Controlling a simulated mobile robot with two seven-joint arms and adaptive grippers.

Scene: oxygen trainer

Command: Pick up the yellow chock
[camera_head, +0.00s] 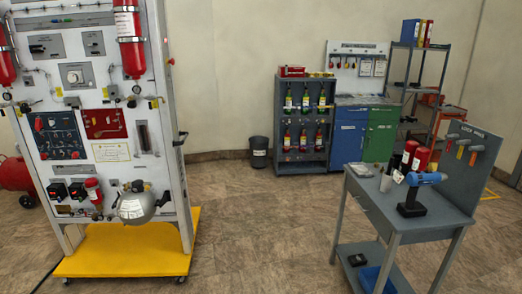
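I cannot make out a yellow chock in this view. The largest yellow thing is the wheeled base (122,255) under the oxygen trainer panel (110,75) at the left. No chock can be told apart at its small casters. Neither of my grippers shows in the head view.
A grey workbench (372,208) with a blue drill (412,195) and red cans stands at the right. Behind are a bottle rack (303,125), a blue cabinet (348,135), a green cabinet (381,134) and a dark bin (259,152). The floor between trainer and bench is clear.

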